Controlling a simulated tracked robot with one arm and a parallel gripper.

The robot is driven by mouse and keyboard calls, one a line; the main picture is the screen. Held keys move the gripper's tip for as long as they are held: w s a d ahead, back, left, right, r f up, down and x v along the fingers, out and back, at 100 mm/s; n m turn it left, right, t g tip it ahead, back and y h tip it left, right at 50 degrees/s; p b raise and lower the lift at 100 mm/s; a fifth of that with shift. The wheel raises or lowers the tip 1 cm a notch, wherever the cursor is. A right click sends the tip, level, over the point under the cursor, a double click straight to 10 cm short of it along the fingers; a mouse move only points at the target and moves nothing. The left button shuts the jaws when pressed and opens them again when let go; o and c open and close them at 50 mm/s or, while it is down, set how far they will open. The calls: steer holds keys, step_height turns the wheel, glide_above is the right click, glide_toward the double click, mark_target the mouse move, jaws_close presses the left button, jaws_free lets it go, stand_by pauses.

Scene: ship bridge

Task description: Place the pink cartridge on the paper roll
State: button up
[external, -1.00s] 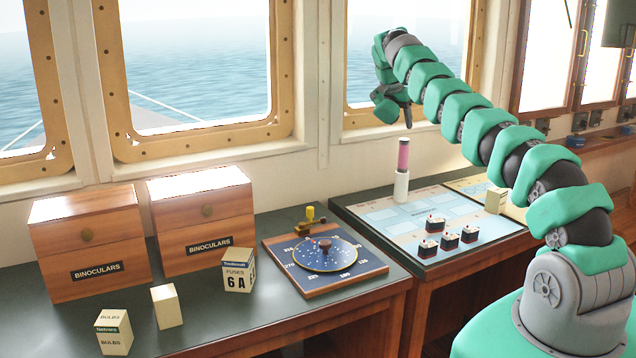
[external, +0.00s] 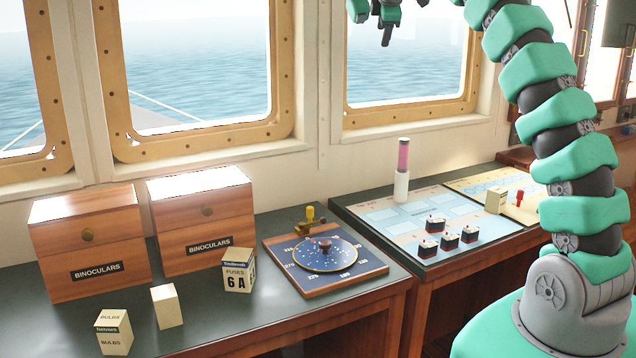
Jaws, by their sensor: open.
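The pink cartridge (external: 403,156) stands upright on top of the white paper roll (external: 401,187). The roll stands upright on the blue chart at the back of the right-hand desk. My gripper (external: 387,36) is open and empty. It is high above the cartridge and a little to its left, in front of the window, clear of both things. The top of my arm is cut off by the upper edge of the picture.
Several small ship models (external: 449,242) stand on the chart (external: 385,220). A cream box (external: 495,200) and a red-tipped wooden object (external: 519,198) are to the right. The left desk holds a star-finder board (external: 325,262), a fuses box (external: 238,270), small boxes and two binoculars boxes (external: 202,220).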

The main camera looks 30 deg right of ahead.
steer(key=s+a+r+m+t+y, duration=0.1)
steer(key=s+a+r+m+t, duration=0.3)
steer(key=s+r, duration=0.7)
steer(key=s+a+r+m+t+y, duration=0.2)
steer(key=s+a+r+m, duration=0.6)
steer(key=s, duration=0.8)
step_height(320, 180, up, 4)
steer(key=shift+s+a+f+m+t+y, duration=0.15)
steer(key=shift+a+m+t+y, duration=0.15)
steer(key=shift+m+t, duration=0.5)
step_height(320, 180, down, 16)
steer(key=b, duration=1.6)
